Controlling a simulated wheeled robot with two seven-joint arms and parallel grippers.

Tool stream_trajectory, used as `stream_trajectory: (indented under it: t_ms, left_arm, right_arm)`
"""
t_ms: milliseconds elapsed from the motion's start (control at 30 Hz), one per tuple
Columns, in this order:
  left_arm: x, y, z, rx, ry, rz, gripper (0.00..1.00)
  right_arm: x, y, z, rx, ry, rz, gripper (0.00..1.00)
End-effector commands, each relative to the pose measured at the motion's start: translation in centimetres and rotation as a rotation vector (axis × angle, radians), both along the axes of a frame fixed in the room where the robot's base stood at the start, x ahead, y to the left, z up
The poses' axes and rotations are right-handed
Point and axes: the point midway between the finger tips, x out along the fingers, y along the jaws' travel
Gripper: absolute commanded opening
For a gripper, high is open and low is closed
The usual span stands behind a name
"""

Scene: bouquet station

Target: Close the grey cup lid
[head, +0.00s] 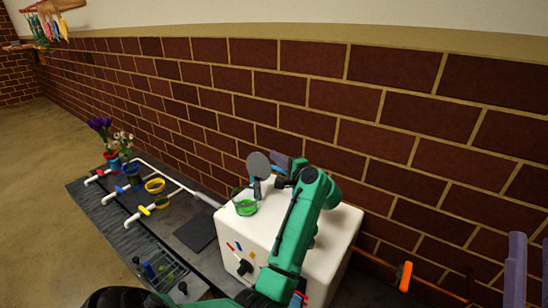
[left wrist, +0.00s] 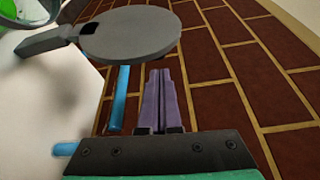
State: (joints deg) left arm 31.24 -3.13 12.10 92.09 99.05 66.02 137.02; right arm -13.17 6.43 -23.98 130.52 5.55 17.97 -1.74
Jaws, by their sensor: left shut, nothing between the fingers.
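The grey cup lid (head: 258,165) stands raised, tilted up behind the rim of a clear cup with green in it (head: 245,205), on top of a white box. In the left wrist view the lid (left wrist: 130,33) is a flat grey disc with a tab on its left. My right gripper's purple fingers (head: 531,265) appear apart at the right edge.
The white box (head: 335,225) stands against a brick wall. A dark bench (head: 120,225) to its left holds white pipes with coloured valves, and flowers (head: 102,128) in pots. A blue rod (left wrist: 118,98) is beside my left fingers. An orange clip (head: 405,276) is at the lower right.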

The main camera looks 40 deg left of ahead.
Motion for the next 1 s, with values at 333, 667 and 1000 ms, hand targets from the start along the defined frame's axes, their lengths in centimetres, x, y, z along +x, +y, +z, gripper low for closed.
stream_trajectory:
  t_ms: [333, 667, 1000]
  left_arm:
    - [-0.6, 0.0, 0.2, 0.000, 0.000, 0.000, 0.00]
    - [-1.1, -0.1, 0.2, 0.000, 0.001, -0.001, 0.00]
    - [-1.3, -0.1, 0.2, 0.000, 0.000, -0.001, 0.00]
  right_arm:
    - [1.2, 1.1, -7.4, -0.043, 0.235, 0.027, 0.42]
    - [0.8, 1.9, -14.5, -0.078, 0.442, 0.054, 0.42]
    - [0.2, 2.1, -17.2, -0.092, 0.519, 0.065, 0.42]
